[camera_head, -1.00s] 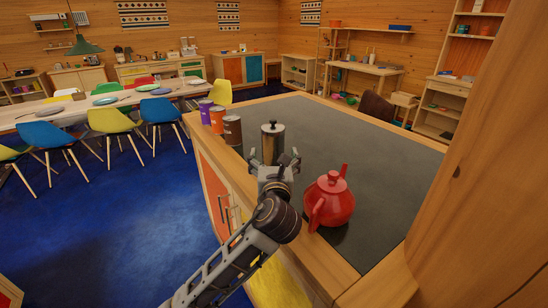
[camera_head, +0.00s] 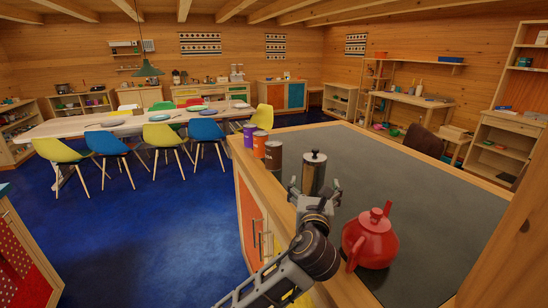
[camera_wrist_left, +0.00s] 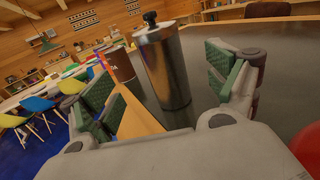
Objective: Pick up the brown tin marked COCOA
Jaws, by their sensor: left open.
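The brown tin (camera_head: 273,157) stands upright near the left edge of the dark-topped counter, at the near end of a row of tins. In the left wrist view the brown tin (camera_wrist_left: 121,66) is beyond the left finger, with only part of its lettering showing. My left gripper (camera_head: 315,188) is open and empty, nearer to me and to the right of the tin, apart from it. A steel canister with a black knob (camera_head: 314,172) stands just beyond the gripper. In the wrist view this canister (camera_wrist_left: 164,68) appears between the open fingers. My right gripper is out of view.
An orange tin (camera_head: 259,145) and a purple tin (camera_head: 249,135) stand beyond the brown tin. A red teapot (camera_head: 370,240) is to the right of my left gripper. The counter top (camera_head: 410,165) is clear behind the teapot. A long table with chairs is at the back left.

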